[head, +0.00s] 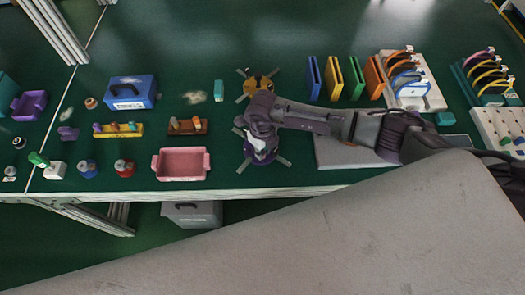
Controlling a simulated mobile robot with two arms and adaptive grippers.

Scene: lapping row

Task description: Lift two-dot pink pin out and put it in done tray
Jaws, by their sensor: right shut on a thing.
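My right gripper (259,140) reaches in from the right and points down over a purple round fixture (262,158) with grey arms. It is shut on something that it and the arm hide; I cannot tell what. I cannot make out a pink pin with two dots anywhere. A pink tray (182,164) with side handles stands left of the gripper, near the table's front edge; it looks empty. I cannot read a label marking the done tray. My left gripper is not in view.
A yellow round fixture (262,84) stands behind the gripper. A brown rack (200,128) and a yellow rack (104,131) hold small pins. A blue box (130,91) stands farther back. Upright coloured plates, including a yellow one (333,77), stand to the right.

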